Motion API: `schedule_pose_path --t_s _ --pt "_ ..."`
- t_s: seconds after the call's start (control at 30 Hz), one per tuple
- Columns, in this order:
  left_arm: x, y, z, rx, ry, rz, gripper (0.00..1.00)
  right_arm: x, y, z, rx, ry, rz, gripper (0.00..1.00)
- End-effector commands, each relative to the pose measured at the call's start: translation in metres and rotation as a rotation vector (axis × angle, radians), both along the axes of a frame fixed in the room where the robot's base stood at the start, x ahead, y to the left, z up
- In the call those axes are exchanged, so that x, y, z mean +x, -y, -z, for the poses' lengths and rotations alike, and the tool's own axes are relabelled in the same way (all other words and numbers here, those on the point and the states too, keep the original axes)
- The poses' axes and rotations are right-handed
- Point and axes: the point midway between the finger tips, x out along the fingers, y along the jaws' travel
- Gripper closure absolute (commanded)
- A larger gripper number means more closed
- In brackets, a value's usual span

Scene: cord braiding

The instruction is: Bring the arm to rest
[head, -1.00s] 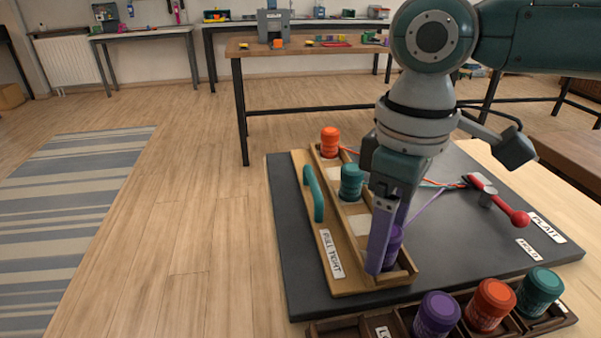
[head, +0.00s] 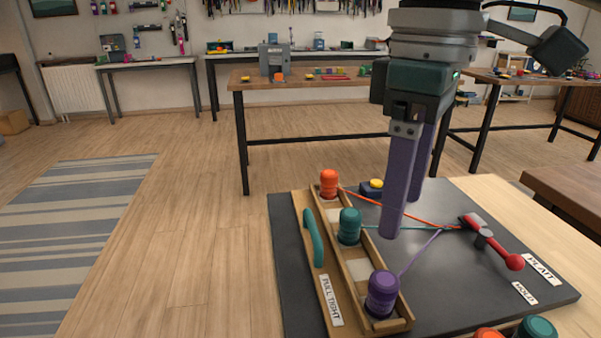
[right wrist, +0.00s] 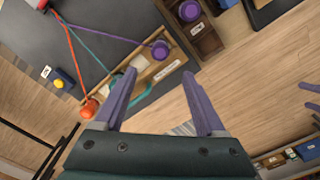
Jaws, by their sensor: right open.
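My right gripper (head: 404,218) is open and empty, pointing down above the dark board (head: 450,290); its fingers also show in the right wrist view (right wrist: 159,75). The purple spool (head: 382,294) stands upright in the near end of the wooden rack (head: 357,268), apart from the fingers. The teal spool (head: 349,226) stands mid-rack and the orange spool (head: 329,183) at the far end. Orange, teal and purple cords run from them to the red-handled clamp (head: 482,238). Two purple finger-like tips (right wrist: 312,96), perhaps my left gripper's, show at the right wrist view's edge.
A teal handle (head: 313,238) stands beside the rack by the PULL TIGHT label (head: 330,300). A yellow button (head: 376,184) sits at the board's back. Tops of more spools, including a teal one (head: 537,328), show at the bottom edge. Wooden floor lies open at left.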

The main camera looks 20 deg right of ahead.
Motion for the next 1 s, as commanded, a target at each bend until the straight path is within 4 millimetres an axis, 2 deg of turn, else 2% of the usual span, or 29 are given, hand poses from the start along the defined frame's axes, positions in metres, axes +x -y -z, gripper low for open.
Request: schedule_pose_path --t_s 0.27,0.37,0.47,0.6,0.73,0.87,1.0 --pt "0.000 0.000 0.000 0.000 0.000 0.000 0.00 0.000 0.000 0.001 0.000 0.000 -0.001 0.27" --pt "0.000 0.000 -0.005 0.000 0.000 0.000 0.00 -0.003 -0.007 0.002 0.007 0.002 -0.020 0.27" --pt "0.000 0.000 -0.019 0.001 0.000 0.001 0.00 -0.010 -0.026 0.005 0.033 0.018 -0.074 0.27" --pt "0.000 0.000 -0.049 0.002 0.000 0.002 0.00 -0.030 -0.071 0.009 0.121 0.077 -0.157 0.27" --pt "0.000 -0.001 -0.076 0.003 0.001 0.002 0.00 -0.053 -0.107 0.003 0.222 0.153 -0.157 0.27" --pt "0.000 -0.001 -0.102 0.004 0.002 0.002 0.00 -0.074 -0.121 -0.011 0.288 0.224 -0.072 0.27" --pt "0.000 -0.001 -0.123 0.004 0.002 0.002 0.00 -0.095 -0.110 -0.022 0.289 0.278 0.069 0.27"
